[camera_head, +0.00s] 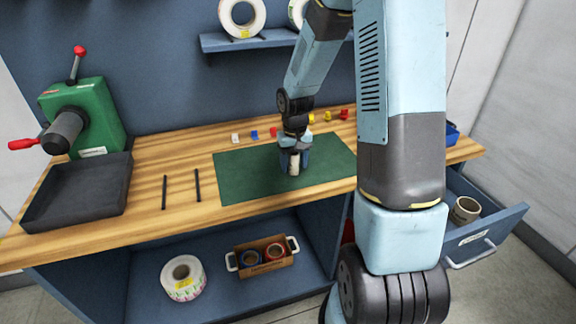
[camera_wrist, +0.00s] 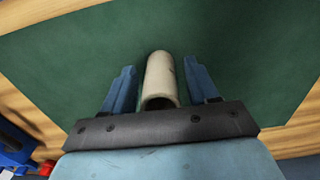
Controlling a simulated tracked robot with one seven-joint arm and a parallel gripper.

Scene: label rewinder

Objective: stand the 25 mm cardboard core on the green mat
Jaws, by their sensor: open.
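A pale cardboard core (camera_head: 294,163) stands upright on the green mat (camera_head: 238,172), near the mat's middle. In the wrist view the core (camera_wrist: 161,76) is between the two blue fingers, with a gap on each side, and its near open end shows. My gripper (camera_head: 297,160) is open around it, low over the mat (camera_wrist: 247,60). The wrist view shows the blue fingers of the gripper (camera_wrist: 162,88) spread apart. Whether the core's foot is fully flat on the mat is hard to tell.
A green rewinder (camera_head: 95,115) and a black tray (camera_head: 80,197) are at the left of the wooden bench. Two dark rods (camera_head: 197,185) lie left of the mat. Small coloured pieces (camera_head: 273,133) line its back. An open drawer (camera_head: 480,232) at right holds a roll (camera_head: 465,210).

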